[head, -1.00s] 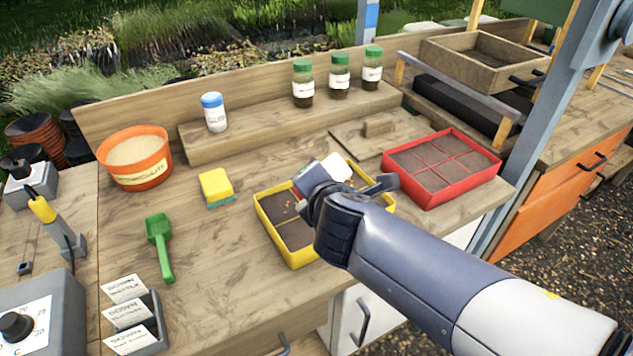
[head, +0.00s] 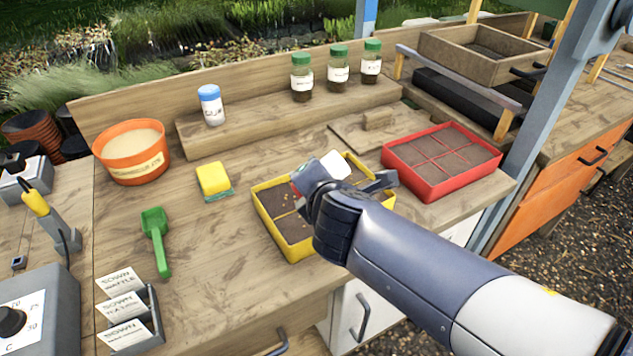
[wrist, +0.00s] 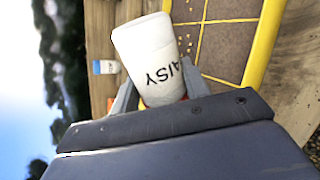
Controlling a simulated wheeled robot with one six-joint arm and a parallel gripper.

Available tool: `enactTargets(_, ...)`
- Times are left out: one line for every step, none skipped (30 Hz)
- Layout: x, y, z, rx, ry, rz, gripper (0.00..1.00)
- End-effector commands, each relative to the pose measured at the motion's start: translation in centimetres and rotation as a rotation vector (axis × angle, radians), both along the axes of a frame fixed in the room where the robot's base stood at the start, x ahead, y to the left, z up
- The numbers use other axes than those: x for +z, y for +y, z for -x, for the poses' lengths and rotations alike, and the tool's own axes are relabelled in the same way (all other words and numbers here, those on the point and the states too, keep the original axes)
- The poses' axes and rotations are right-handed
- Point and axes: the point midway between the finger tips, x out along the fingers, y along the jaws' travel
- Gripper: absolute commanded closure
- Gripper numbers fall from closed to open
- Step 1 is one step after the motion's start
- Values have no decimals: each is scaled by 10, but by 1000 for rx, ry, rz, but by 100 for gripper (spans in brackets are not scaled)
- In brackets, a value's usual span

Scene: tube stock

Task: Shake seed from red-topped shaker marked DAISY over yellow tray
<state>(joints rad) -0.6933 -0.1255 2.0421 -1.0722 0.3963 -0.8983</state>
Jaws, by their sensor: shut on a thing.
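The white shaker (wrist: 148,50) is between the fingers of my gripper (wrist: 160,88), with the letters AISY readable and a little red showing at its near end. In the head view the shaker (head: 333,165) is tilted over the yellow tray (head: 263,213), and my gripper (head: 318,182) hides part of it. The tray holds dark soil in compartments, with small pale specks on the soil at the left. The tray's yellow rim also shows in the wrist view (wrist: 263,45). I cannot see the shaker's opening clearly.
A red tray (head: 430,192) of soil stands to the right. A yellow sponge (head: 213,178), green scoop (head: 156,240) and orange tub (head: 130,160) lie left. A blue-topped shaker (head: 210,105) and green-topped jars (head: 338,72) stand on the shelf behind.

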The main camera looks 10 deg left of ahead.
Motion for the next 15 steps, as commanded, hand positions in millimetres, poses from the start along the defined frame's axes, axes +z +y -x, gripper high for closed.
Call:
enactTargets(13, 0, 0, 0, -1, 0, 83)
enactTargets(16, 0, 0, 0, -1, 0, 83)
enactTargets(18, 0, 0, 0, -1, 0, 83)
enactTargets(18, 0, 0, 0, 0, 0, 83)
enactTargets(17, 0, 0, 0, 0, 0, 83)
enactTargets(16, 0, 0, 0, 0, 0, 83)
enactTargets(15, 0, 0, 0, 0, 0, 83)
enactTargets(15, 0, 0, 0, 0, 0, 83)
enactTargets(15, 0, 0, 0, 0, 0, 83)
enactTargets(15, 0, 0, 0, 0, 0, 83)
enactTargets(15, 0, 0, 0, 0, 0, 83)
enactTargets(13, 0, 0, 0, 0, 0, 83)
enactTargets(12, 0, 0, 0, 0, 0, 83)
enactTargets(9, 0, 0, 0, 0, 0, 83)
enactTargets(5, 0, 0, 0, 0, 0, 83)
